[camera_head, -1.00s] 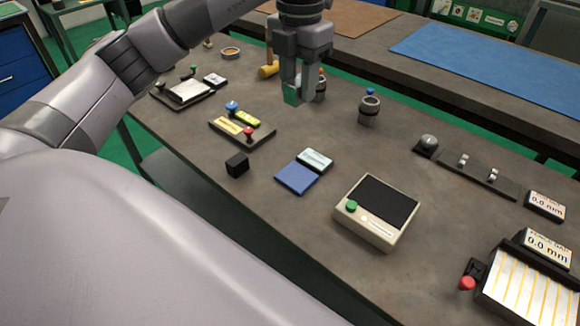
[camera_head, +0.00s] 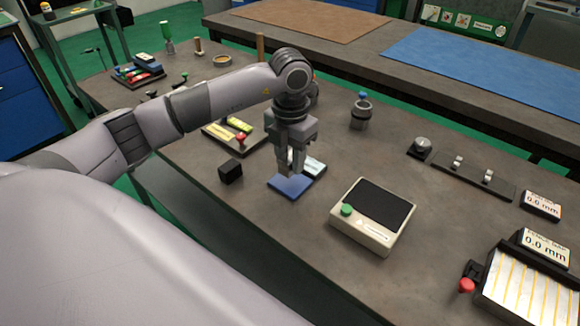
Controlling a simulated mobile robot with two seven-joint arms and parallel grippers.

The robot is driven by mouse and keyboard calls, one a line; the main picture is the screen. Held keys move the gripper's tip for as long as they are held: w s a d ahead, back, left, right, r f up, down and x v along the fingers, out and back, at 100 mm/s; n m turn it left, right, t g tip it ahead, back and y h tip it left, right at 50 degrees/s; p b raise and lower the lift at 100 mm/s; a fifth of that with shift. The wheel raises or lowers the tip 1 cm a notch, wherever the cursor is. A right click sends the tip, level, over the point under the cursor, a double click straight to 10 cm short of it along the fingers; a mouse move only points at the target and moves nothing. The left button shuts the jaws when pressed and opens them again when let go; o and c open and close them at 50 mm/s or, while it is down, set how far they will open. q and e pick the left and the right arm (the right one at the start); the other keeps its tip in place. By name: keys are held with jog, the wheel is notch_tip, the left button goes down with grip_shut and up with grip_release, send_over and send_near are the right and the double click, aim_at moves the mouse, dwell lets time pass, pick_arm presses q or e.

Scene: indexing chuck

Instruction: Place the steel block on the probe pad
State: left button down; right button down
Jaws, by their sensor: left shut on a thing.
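My left gripper (camera_head: 291,169) points straight down over the blue square pad (camera_head: 290,186), which appears to be the probe pad. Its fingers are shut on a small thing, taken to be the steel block. The fingers hide most of that block, and I cannot tell whether it touches the pad. The pad lies flat on the grey bench, with a small pale readout (camera_head: 314,167) at its back right, partly behind the gripper. My right gripper is not in view.
A black cube (camera_head: 231,171) stands left of the pad. A cream box with a dark top and green button (camera_head: 374,216) stands to the right. Behind are a tray with yellow pieces (camera_head: 233,135) and a grey cylinder with a blue top (camera_head: 361,114). Bare bench lies in front.

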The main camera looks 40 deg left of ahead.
aim_at(290, 169)
pick_arm(q)
jog(key=shift+f, duration=1.6)
jog(key=shift+f, duration=0.2)
jog(key=c, duration=0.7)
grip_release()
jog(key=shift+r, duration=0.1)
